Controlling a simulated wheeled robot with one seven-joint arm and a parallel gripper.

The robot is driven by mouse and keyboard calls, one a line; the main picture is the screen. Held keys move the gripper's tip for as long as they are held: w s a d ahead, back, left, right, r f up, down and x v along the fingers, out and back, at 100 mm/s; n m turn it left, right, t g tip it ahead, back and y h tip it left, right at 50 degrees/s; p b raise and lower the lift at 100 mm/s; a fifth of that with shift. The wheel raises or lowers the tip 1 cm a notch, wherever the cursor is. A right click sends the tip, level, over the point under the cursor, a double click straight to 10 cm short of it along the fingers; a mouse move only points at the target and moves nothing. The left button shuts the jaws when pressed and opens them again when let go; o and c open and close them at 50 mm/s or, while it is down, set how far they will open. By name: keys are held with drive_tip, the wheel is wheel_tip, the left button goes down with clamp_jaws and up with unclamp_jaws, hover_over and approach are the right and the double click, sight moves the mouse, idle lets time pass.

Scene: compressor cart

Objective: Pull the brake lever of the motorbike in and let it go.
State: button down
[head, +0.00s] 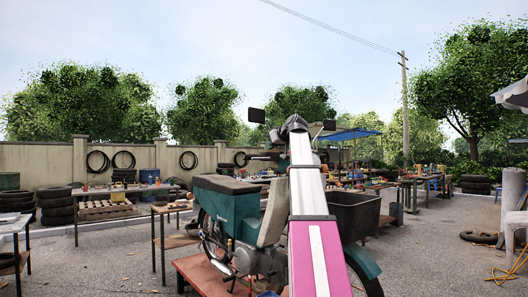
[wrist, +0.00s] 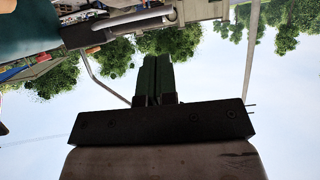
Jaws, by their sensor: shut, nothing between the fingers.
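The green motorbike (head: 230,205) stands in the middle of the head view, partly hidden by my arm. A dark handlebar grip (head: 262,157) shows left of my arm. In the wrist view, which is upside down, a dark bar with a pale metal end (wrist: 130,25) lies near the top, probably part of the handlebar. I cannot make out the brake lever for certain in either view. My gripper (wrist: 158,62) is shut and empty, its fingers pointing toward the handlebar area, with sky around them. In the head view my arm hides the fingers.
Work tables (head: 170,210) and stacked tyres (head: 56,205) stand around. Paving is open at left and right.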

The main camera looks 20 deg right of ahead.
drive_tip(key=s+a+f+m+g+h, duration=0.15)
drive_tip(key=a+f, duration=0.25)
drive_tip(key=f, duration=1.2)
drive_tip(key=s+a+f+m+g, duration=0.1)
drive_tip(key=a+f+g, duration=0.25)
drive_tip(key=f, duration=1.15)
drive_tip(key=s+a+f+m+g, duration=0.1)
drive_tip(key=a+f, duration=0.3)
drive_tip(key=f, duration=1.2)
drive_tip(key=s+a+f+g+h, duration=0.1)
drive_tip(key=s+a+f+g, duration=0.2)
drive_tip(key=s+f, duration=0.9)
drive_tip(key=s+a+f+g+h, duration=0.2)
drive_tip(key=s+a+f, duration=0.5)
drive_tip(key=s+f, duration=0.5)
wheel_tip(320, 180, down, 8)
drive_tip(key=shift+s+a+f+m+g, duration=0.15)
drive_tip(key=shift+s+a+m+g, duration=0.1)
drive_tip(key=shift+a+m+g, duration=0.25)
drive_tip(key=shift+d, duration=0.15)
